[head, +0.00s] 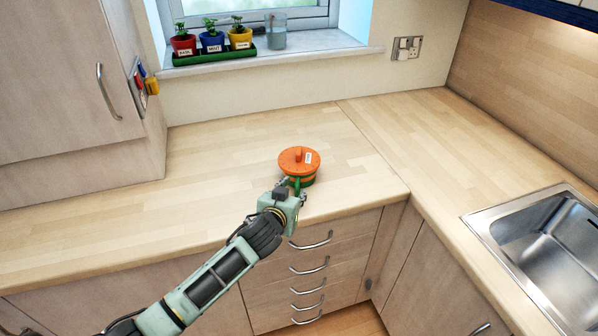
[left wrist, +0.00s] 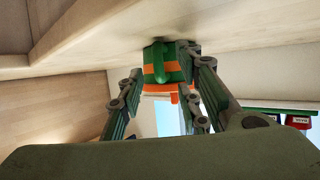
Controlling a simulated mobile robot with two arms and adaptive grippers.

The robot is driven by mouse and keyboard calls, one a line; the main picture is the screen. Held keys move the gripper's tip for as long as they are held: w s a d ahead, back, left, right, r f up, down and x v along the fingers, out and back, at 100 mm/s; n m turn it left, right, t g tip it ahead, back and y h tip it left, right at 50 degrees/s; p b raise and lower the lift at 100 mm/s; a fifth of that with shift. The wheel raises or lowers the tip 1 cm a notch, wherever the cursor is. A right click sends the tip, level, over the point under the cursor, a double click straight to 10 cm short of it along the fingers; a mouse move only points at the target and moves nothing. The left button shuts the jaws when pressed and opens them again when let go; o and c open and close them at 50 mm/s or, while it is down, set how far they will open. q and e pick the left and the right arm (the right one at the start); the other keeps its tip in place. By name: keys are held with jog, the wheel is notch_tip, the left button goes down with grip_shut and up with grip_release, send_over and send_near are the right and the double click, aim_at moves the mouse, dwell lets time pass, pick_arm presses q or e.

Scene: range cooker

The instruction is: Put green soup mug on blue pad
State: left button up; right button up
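My left gripper (head: 293,186) is at the mug's near side, at the handle. Its fingers (left wrist: 163,82) are spread, one on each side of the handle; whether they touch it I cannot tell. No blue pad is visible. My right gripper is out of view.
The counter (head: 230,165) around the mug is clear. A steel sink (head: 545,245) is at the right. Potted herbs in a green tray (head: 215,57) and a glass jar (head: 275,32) stand on the windowsill. A tall cupboard (head: 60,80) stands at the left.

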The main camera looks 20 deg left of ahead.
pick_arm(q)
jog(key=shift+x, duration=1.1)
jog(key=shift+s, duration=0.1)
jog(key=shift+c, duration=1.4)
grip_shut()
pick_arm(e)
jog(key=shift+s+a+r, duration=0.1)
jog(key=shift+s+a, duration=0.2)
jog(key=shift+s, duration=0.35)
pick_arm(q)
jog(key=shift+d, duration=0.1)
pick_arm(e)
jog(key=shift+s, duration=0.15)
pick_arm(q)
jog(key=shift+r, duration=0.1)
